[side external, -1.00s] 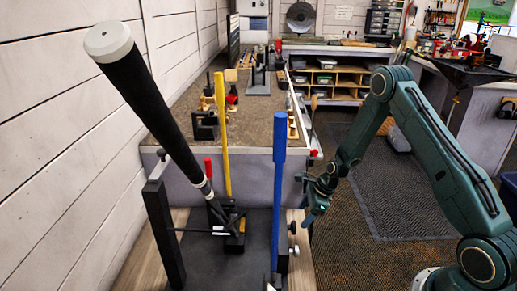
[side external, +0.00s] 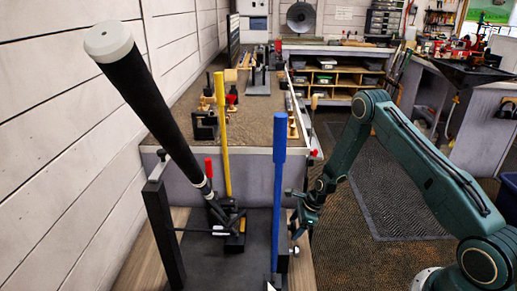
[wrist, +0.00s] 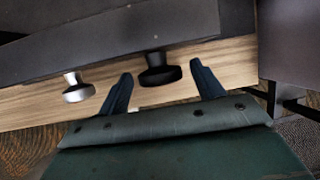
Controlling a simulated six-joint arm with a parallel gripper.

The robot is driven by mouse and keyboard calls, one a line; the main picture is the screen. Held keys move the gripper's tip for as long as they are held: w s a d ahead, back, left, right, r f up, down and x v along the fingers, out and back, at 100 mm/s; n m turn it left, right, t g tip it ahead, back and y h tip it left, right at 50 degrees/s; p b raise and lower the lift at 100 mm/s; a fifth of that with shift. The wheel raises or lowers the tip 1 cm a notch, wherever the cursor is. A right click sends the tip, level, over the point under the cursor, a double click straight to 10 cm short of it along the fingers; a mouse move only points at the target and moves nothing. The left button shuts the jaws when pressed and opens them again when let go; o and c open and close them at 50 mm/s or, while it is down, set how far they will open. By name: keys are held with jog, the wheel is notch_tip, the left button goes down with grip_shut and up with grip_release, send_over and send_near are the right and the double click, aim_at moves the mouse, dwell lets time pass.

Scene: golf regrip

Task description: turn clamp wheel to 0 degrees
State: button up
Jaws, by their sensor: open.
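Two small knobs sit on the side of the dark bench fixture: a black knob (wrist: 158,72) and a silver knob (wrist: 77,90). Which of them counts as the clamp wheel I cannot tell for sure. My gripper (wrist: 161,71) is open, with its two dark fingertips on either side of the black knob and gaps showing on both sides. In the side view my gripper (side external: 296,233) is at the right edge of the fixture, beside the blue post, and hides the black knob. The silver knob (side external: 295,250) shows just below it.
A blue upright (side external: 278,195) stands close left of my gripper, with a yellow upright (side external: 222,140) behind. A golf club with a black grip (side external: 150,105) leans at the left. The floor right of the bench is clear.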

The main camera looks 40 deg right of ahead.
jog(key=c, duration=1)
jog(key=shift+o, duration=0.2)
jog(key=shift+s+a+t+h, duration=0.1)
jog(key=shift+s+t+h, duration=0.05)
jog(key=shift+t+h, duration=0.25)
jog(key=shift+s+a+f+n+t+h, duration=0.15)
jog(key=shift+n+t+h, duration=0.15)
jog(key=shift+t+h, duration=0.45)
jog(key=shift+a+n+t+h, duration=0.1)
jog(key=shift+n+t+h, duration=0.4)
jog(key=shift+t+h, duration=0.8)
jog(key=shift+t, duration=0.25)
jog(key=o, duration=1)
jog(key=shift+c, duration=0.2)
